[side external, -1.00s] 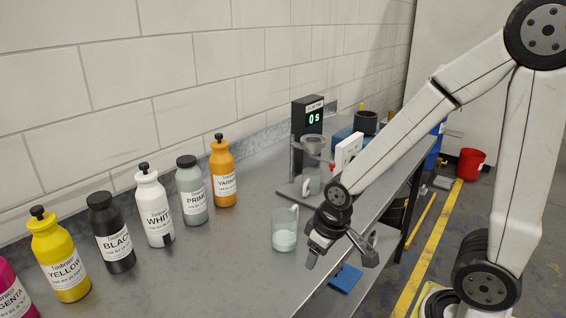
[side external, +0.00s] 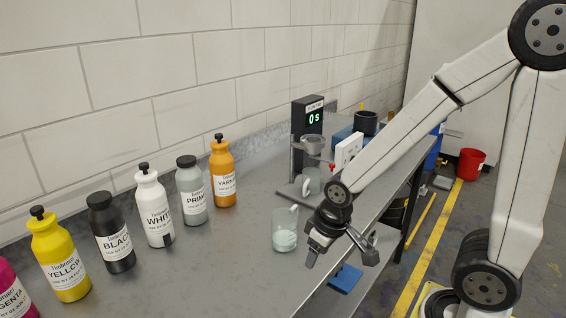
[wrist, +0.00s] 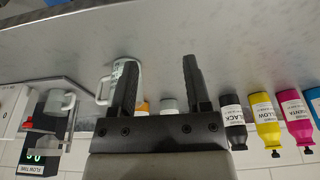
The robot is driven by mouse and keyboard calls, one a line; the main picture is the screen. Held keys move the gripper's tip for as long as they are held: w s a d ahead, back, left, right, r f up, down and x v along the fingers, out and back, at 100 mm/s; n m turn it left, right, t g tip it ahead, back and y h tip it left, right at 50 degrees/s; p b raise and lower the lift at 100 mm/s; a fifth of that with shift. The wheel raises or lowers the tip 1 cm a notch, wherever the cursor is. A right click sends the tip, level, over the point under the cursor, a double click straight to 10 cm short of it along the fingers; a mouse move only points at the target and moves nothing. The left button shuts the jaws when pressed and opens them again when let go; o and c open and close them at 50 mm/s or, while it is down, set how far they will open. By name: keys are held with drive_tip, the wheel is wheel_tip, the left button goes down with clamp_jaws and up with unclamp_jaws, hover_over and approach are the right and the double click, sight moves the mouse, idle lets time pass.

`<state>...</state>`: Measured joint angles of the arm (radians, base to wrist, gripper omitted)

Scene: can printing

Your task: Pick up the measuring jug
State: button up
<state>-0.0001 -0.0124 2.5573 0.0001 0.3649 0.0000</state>
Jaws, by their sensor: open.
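The measuring jug is a clear, handled jug with pale contents. It stands upright on the metal bench (side external: 225,275), just left of my gripper in the side view, and I take it to be this one (side external: 284,232). My gripper (side external: 342,258) is open and empty, near the bench's front edge, with its fingers pointing toward the bench side. In the wrist view the jug (wrist: 121,72) shows at the left finger, partly hidden behind it, with its handle on the left. The gap between the fingers (wrist: 160,68) is empty.
A second clear handled vessel (side external: 312,182) stands under the flow-timer stand (side external: 308,115), behind the gripper. Several labelled bottles, including the orange varnish (side external: 223,180) and white (side external: 155,212), line the wall.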

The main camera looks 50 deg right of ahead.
drive_tip(key=shift+w+v, duration=0.55)
drive_tip(key=shift+v, duration=1.85)
drive_tip(key=w+d+m+y, duration=0.2)
drive_tip(key=w+d+m, duration=0.7)
drive_tip(key=m, duration=0.5)
drive_tip(key=w+d+m+y, duration=0.1)
drive_tip(key=w+d+m, duration=0.5)
drive_tip(key=d+m, duration=0.55)
drive_tip(key=shift+m+t, duration=0.3)
drive_tip(key=shift+m, duration=0.45)
drive_tip(key=shift+s+x, duration=0.2)
drive_tip(key=shift+x, duration=2.1)
drive_tip(key=shift+s+x, duration=0.2)
drive_tip(key=shift+x, duration=2.1)
drive_tip(key=shift+s+x, duration=0.2)
drive_tip(key=shift+x, duration=2.1)
drive_tip(key=shift+f, duration=0.2)
clamp_jaws()
